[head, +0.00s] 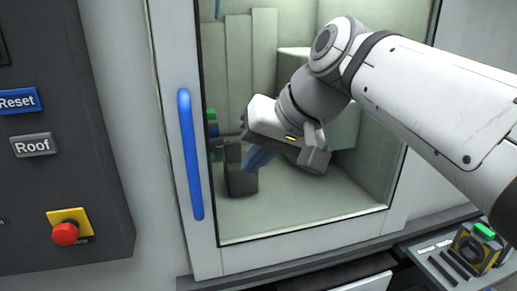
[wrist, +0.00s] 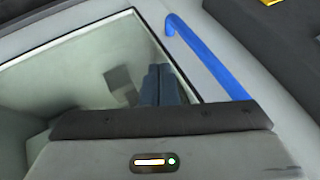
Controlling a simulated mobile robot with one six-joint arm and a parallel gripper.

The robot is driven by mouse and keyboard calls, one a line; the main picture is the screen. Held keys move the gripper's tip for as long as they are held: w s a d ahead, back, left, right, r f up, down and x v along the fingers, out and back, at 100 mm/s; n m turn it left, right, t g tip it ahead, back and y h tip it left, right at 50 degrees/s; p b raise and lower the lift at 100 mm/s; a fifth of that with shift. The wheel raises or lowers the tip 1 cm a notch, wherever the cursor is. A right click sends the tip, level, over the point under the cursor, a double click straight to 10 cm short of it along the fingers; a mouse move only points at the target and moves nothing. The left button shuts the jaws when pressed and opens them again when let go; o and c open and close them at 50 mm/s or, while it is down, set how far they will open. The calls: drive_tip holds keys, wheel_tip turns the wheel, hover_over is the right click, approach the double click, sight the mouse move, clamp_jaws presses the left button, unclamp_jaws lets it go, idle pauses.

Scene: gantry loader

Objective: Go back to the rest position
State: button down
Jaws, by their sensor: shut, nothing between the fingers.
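My gripper (head: 250,166) is in front of the machine's window, right of the blue door handle (head: 190,155). Its blue-grey fingers point down and left. In the wrist view my gripper (wrist: 161,75) shows its two fingers side by side, pressed together with nothing between them. The blue handle also shows in the wrist view (wrist: 205,55), to the right of the fingers and apart from them. My wrist hides part of the machine's inside.
A dark control panel (head: 60,185) at the left carries a blue Reset button (head: 17,101), a Roof button (head: 34,145) and a red stop knob (head: 65,233). A yellow-black device with a green top (head: 484,231) sits at the lower right. Dark and green parts show behind the window.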

drive_tip(key=s+d+f+g+h+p, duration=0.1)
drive_tip(key=s+d+f+h+p, duration=0.1)
drive_tip(key=d+f, duration=0.4)
drive_tip(key=s+d+f+m+h+p, duration=0.1)
drive_tip(key=s+d+f+h, duration=0.3)
drive_tip(key=f, duration=1)
drive_tip(key=d+p, duration=0.1)
drive_tip(key=d, duration=0.2)
drive_tip(key=shift+s+d+f+m+g, duration=0.2)
drive_tip(key=shift+f+m+g, duration=0.1)
drive_tip(key=shift+f+g, duration=0.1)
